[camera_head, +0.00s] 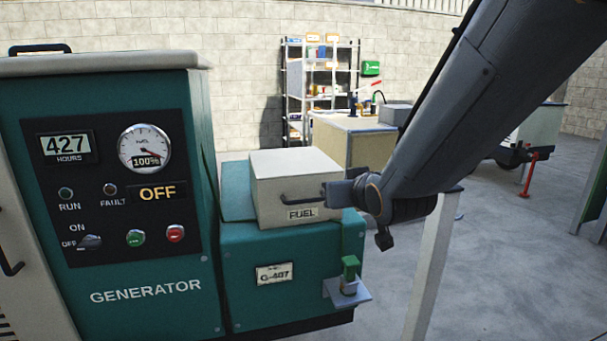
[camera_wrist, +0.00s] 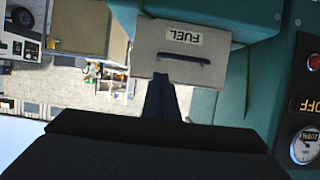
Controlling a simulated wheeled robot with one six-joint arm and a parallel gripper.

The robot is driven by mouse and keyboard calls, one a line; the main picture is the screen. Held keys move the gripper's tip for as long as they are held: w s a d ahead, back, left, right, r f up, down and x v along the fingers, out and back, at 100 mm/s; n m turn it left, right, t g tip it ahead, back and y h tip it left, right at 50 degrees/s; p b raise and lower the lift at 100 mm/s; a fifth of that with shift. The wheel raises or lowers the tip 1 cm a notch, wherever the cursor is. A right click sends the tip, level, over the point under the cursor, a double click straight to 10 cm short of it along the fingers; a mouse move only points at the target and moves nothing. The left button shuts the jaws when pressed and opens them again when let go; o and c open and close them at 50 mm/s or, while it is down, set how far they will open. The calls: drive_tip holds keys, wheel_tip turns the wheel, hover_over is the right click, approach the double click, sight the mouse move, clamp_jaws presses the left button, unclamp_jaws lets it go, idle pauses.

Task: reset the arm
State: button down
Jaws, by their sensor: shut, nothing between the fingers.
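My arm (camera_head: 455,110) reaches down from the upper right in the head view. My gripper (camera_head: 332,194) is at the front right corner of the beige FUEL box (camera_head: 290,170), close to its dark handle (camera_head: 303,197). In the wrist view, which looks upside down, my gripper (camera_wrist: 163,80) shows as dark fingers together, just below the handle (camera_wrist: 184,58) in the picture. It is shut and holds nothing. I cannot tell whether the fingers touch the box.
The teal generator (camera_head: 110,240) stands at the left, with its gauge (camera_head: 145,148) at 100% and its display OFF. A small green-topped fitting (camera_head: 349,275) sits on a bracket. A pale post (camera_head: 432,270) stands under my arm.

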drive_tip(key=s+d+f+g+h, duration=0.1)
drive_tip(key=s+f+g, duration=0.5)
drive_tip(key=s, duration=0.5)
drive_tip(key=s+d+f+g+h, duration=0.1)
drive_tip(key=s+f+g, duration=0.45)
drive_tip(key=s, duration=0.45)
drive_tip(key=s+d+r+m+g+p, duration=0.1)
drive_tip(key=s+d+r+p, duration=0.3)
drive_tip(key=p, duration=0.8)
drive_tip(key=shift+s+r+m+g, duration=0.45)
drive_tip(key=shift+s+r, duration=0.5)
drive_tip(key=shift+s, duration=0.15)
drive_tip(key=shift+d, duration=0.1)
